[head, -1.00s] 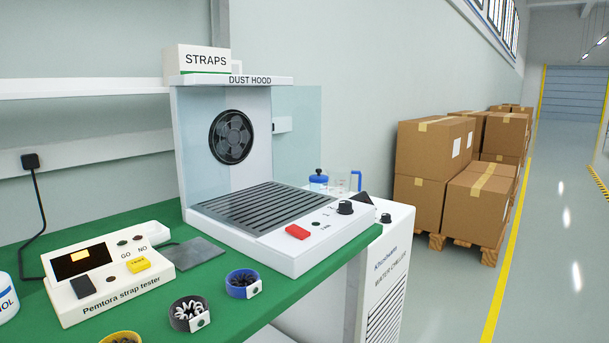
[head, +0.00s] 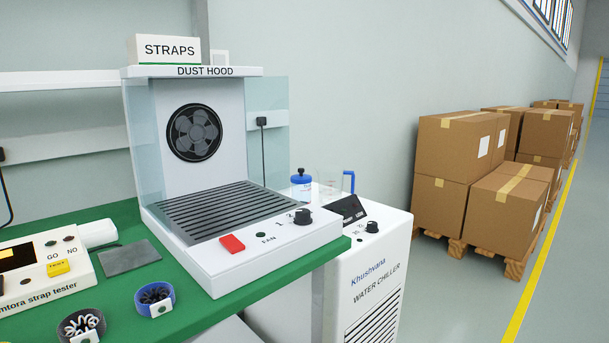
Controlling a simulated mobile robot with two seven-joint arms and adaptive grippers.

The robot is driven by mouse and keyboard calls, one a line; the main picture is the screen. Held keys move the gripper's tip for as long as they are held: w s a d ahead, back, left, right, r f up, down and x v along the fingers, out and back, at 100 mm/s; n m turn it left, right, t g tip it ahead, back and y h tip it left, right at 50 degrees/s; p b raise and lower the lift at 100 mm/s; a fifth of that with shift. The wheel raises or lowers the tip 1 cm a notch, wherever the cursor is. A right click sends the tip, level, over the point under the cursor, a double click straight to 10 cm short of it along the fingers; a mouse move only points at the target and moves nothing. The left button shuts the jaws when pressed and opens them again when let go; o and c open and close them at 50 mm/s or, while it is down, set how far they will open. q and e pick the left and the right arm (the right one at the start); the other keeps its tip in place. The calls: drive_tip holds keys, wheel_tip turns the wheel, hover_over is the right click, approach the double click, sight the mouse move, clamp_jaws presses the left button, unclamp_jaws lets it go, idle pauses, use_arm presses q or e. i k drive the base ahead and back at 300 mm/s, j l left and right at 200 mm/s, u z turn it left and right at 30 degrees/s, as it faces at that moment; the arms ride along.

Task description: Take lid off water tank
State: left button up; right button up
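A white water chiller (head: 365,285) stands at the right end of the green bench. Behind the dust hood's front corner, a blue round lid-like part (head: 301,181) with a dark knob shows at the chiller's back left. It appears to sit on the chiller's top, but its base is partly hidden by the hood, so I cannot tell what it covers. Beside it on the right is a clear jug with a blue handle (head: 349,181). Neither of my grippers is in view.
The dust hood (head: 230,262) with its fan and grille fills the bench's right end. A strap tester (head: 35,275), a grey plate (head: 125,257) and strap rolls (head: 154,299) lie left. Cartons (head: 440,148) on a pallet stand right; the floor (head: 470,315) between is clear.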

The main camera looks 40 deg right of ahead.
sight(301, 178)
drive_tip(key=k+l, duration=0.1)
drive_tip(key=l, duration=0.35)
drive_tip(key=l+u, duration=0.1)
drive_tip(key=l, duration=0.35)
drive_tip(key=k+l, duration=0.15)
drive_tip(key=l, duration=0.3)
drive_tip(key=k+l, duration=0.1)
drive_tip(key=l, duration=0.35)
drive_tip(key=k+l+u, duration=0.1)
drive_tip(key=l, duration=0.35)
